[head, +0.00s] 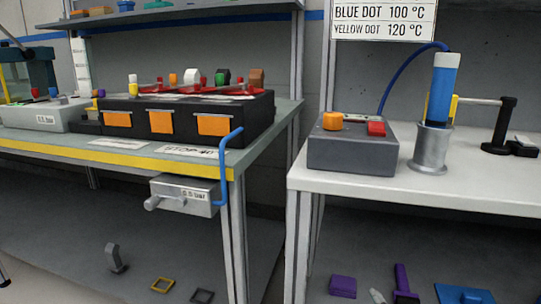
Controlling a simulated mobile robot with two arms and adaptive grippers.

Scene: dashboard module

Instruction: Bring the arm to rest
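Neither of my grippers nor either arm shows in the head view. A black module (188,108) with several orange front panels sits on the left bench. Small coloured parts stand along its top. On the right bench stands a grey control box (352,152) with an orange knob and a red button. A blue cylindrical tool (442,92) stands upright in a metal holder (431,150).
The left bench (116,158) has a yellow front edge. A gap separates it from the white right bench (460,188). A black stand (497,135) is at the far right.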

